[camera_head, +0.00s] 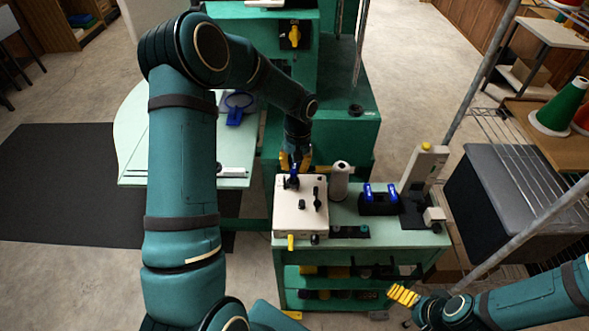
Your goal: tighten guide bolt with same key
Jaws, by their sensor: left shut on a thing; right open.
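My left gripper (295,160) has yellow fingers and reaches down to the back edge of a cream box (285,222) on the green cart. It is shut on a small dark blue piece (293,178), which looks like the key; its lower end is at the box's top. Whether it sits on a bolt is too small to tell. Black knobs (317,199) stand on the box top, and a yellow handle (290,243) sticks out in front. The guide bolt cannot be made out. My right gripper (404,294) is open and empty, low at the right, in front of the cart.
Right of the box on the cart (395,238) stand a pale spool (339,180), a black holder with blue tops (379,199) and a cream upright device (423,170). A green machine (345,125) stands behind. A metal pole (530,225) crosses the right side.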

